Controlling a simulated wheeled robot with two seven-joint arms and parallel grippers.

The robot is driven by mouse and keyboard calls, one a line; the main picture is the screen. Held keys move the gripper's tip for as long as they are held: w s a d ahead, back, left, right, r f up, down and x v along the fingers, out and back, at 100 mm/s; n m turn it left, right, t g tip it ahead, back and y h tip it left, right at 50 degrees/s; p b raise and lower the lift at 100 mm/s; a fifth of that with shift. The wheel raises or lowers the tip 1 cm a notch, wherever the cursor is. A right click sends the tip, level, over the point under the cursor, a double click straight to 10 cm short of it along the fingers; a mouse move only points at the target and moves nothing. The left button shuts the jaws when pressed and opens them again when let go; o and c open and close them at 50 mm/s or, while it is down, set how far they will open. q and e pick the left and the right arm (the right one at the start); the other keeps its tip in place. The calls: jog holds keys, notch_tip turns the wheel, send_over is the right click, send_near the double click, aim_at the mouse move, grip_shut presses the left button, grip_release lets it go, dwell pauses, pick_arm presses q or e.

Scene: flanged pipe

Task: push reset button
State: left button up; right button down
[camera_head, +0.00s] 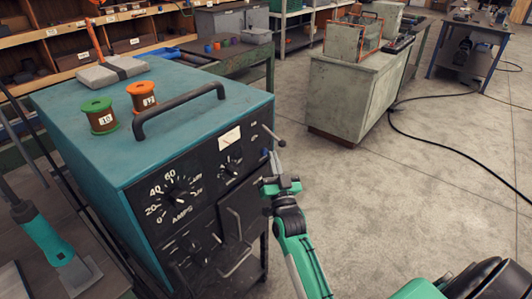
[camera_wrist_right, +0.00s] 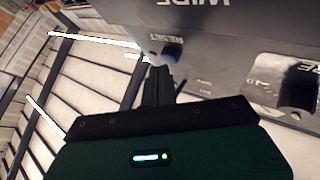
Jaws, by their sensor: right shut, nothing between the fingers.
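A teal machine (camera_head: 200,100) with a black front panel (camera_head: 208,165) stands at the left centre in the head view. In the right wrist view a small dark blue button (camera_wrist_right: 173,50) sits on the panel by the label RESET. It seems to show as a small blue spot (camera_head: 265,152) near the panel's right edge in the head view. My right gripper (camera_head: 272,160) is shut and empty in front of that edge. Its closed fingertips (camera_wrist_right: 158,70) are just beside the button; I cannot tell whether they touch. My left gripper is not in view.
A dark lever (camera_head: 273,135) sticks out from the panel above my right gripper. Dials and handles cover the panel. Two wire spools (camera_head: 142,96) and a handle (camera_head: 180,108) are on the machine's top. A grey cabinet (camera_head: 350,95) stands behind right; the floor between is clear.

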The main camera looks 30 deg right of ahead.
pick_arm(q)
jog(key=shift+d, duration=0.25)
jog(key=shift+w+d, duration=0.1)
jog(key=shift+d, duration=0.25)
pick_arm(e)
jog(key=shift+w, duration=0.15)
jog(key=shift+w+a, duration=0.1)
jog(key=shift+w, duration=0.15)
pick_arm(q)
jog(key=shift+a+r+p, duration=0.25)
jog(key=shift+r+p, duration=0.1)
pick_arm(e)
jog(key=shift+s+d, duration=0.3)
jog(key=shift+s, duration=0.5)
